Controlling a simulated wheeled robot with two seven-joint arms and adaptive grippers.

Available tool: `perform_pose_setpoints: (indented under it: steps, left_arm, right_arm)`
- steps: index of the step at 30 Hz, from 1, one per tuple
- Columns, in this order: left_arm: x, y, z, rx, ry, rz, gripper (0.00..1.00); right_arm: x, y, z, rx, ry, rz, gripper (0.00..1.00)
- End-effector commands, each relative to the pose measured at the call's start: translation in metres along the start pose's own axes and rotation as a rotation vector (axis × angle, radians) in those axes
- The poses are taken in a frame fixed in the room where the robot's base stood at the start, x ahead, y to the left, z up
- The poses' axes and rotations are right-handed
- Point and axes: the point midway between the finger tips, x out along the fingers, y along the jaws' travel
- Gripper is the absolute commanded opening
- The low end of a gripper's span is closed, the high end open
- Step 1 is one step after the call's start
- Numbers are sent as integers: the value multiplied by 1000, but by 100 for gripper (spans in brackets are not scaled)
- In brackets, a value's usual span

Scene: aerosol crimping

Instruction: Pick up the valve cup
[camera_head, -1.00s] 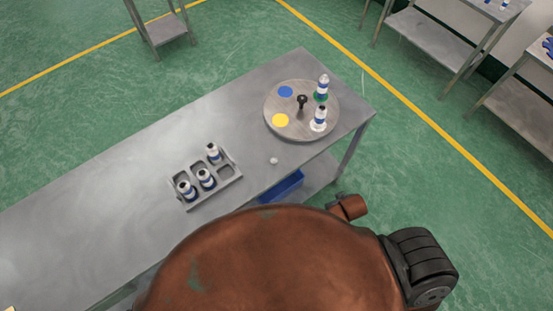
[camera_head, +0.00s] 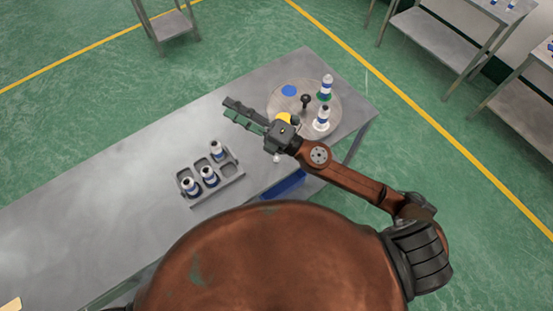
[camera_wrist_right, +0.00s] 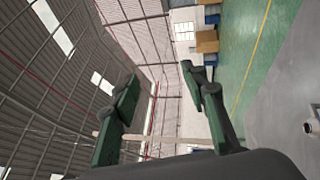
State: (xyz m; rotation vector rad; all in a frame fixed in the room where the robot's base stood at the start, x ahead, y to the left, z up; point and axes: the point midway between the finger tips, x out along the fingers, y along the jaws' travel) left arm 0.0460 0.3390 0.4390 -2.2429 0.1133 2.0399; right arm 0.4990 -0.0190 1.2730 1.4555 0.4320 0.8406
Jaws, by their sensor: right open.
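The valve cup (camera_head: 277,158) appears in the head view as a small pale piece on the grey table, near its front edge between the tray and the round plate. My right gripper (camera_head: 231,109) is open and empty. It reaches in from the right over the table, fingers pointing to the far left, beyond the cup. The wrist part of my right arm is just above the cup in the picture. In the right wrist view the open fingers (camera_wrist_right: 163,105) have nothing between them. My left gripper is not in view.
A grey tray (camera_head: 232,171) holds several white-and-blue cans. A round plate (camera_head: 337,99) carries two cans, a black knob (camera_head: 305,99) and coloured spots; my arm partly covers it. A blue bin (camera_head: 287,186) sits below the table edge. The table's left part (camera_head: 90,205) is mostly clear.

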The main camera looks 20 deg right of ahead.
Motion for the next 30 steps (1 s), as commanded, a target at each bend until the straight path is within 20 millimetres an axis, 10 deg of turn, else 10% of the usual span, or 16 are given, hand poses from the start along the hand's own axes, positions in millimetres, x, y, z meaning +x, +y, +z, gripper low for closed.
perform_pose_setpoints:
  steps: [3,5,8,12,18,30]
  left_arm:
    - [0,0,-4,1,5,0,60]
    - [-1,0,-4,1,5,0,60]
    - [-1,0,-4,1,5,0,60]
    - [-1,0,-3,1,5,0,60]
    - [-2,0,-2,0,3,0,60]
    - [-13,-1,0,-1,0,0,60]
  right_arm:
    - [-2,-53,-82,-364,405,-137,41]
    - [-22,-98,-100,-536,586,-244,41]
    - [-68,-172,-85,-791,828,-463,41]
    - [-132,-236,-13,-1040,1028,-771,41]
    - [-175,-259,54,-1173,1113,-1000,41]
    - [-175,-298,57,-1185,1124,-1026,41]
